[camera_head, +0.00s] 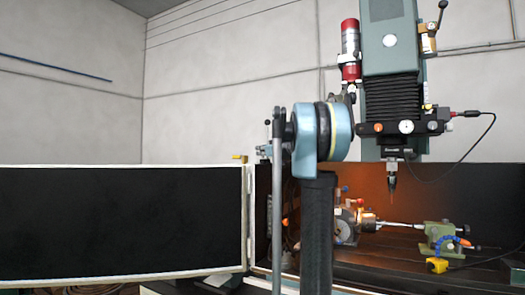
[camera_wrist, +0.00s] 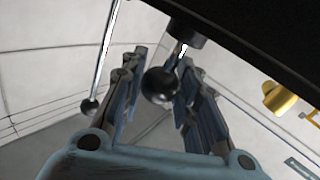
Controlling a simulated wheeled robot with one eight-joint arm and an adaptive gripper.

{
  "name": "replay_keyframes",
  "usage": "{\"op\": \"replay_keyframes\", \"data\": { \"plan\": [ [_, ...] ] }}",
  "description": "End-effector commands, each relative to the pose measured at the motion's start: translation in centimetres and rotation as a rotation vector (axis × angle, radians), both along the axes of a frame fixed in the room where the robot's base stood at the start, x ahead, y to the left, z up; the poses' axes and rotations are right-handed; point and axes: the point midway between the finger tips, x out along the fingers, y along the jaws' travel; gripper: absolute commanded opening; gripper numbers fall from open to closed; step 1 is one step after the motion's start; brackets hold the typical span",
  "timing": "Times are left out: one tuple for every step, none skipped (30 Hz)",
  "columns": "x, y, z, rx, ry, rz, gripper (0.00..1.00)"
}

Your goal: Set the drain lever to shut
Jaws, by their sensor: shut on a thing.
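In the wrist view a black ball knob (camera_wrist: 160,85) on a short bright rod sits between the two fingers of my gripper (camera_wrist: 160,62). The fingers are shut on this knob. The rod runs up into a dark round hub (camera_wrist: 184,32) under a large black surface. The knob looks like the end of a lever, but I cannot tell from a label that it is the drain lever, nor read its setting. In the head view my own arm stands in front of the machine, and my gripper and the held knob are hidden there.
A second, long lever with a black ball (camera_wrist: 89,105) hangs left of the fingers. A yellow fitting (camera_wrist: 281,98) is to the right. The head view shows a milling head (camera_head: 393,75), a lit work area with a green tailstock (camera_head: 440,238), and a black panel (camera_head: 120,222) at left.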

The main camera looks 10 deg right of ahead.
Motion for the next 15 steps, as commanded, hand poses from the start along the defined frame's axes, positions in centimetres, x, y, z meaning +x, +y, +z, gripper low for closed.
{"op": "replay_keyframes", "data": {
  "plan": [
    [-0.11, -0.02, -0.35, -0.004, 0.000, 0.000, 0.00],
    [-0.12, -0.01, -0.36, -0.005, 0.001, -0.001, 0.00],
    [-0.13, -0.01, -0.38, -0.005, 0.002, 0.000, 0.00],
    [-0.14, 0.00, -0.41, -0.005, 0.002, 0.000, 0.00],
    [-0.15, 0.00, -0.42, -0.006, 0.001, 0.000, 0.00],
    [-0.15, 0.01, -0.44, -0.006, 0.001, 0.000, 0.00],
    [-0.16, 0.00, -0.45, -0.006, 0.001, 0.000, 0.31],
    [-0.16, 0.01, -0.45, -0.006, 0.001, 0.000, 0.38],
    [-0.15, 0.02, -0.44, -0.006, 0.001, 0.000, 0.47],
    [-0.15, 0.01, -0.42, -0.005, 0.002, 0.000, 0.51],
    [-0.14, 0.02, -0.40, -0.005, 0.002, 0.000, 0.51],
    [-0.14, 0.01, -0.37, -0.004, 0.001, 0.001, 0.51],
    [-0.13, 0.02, -0.35, -0.004, 0.001, 0.001, 0.51],
    [-0.14, 0.02, -0.34, -0.004, 0.001, 0.001, 0.51],
    [-0.13, 0.02, -0.32, -0.004, 0.001, 0.001, 0.51]
  ]
}}
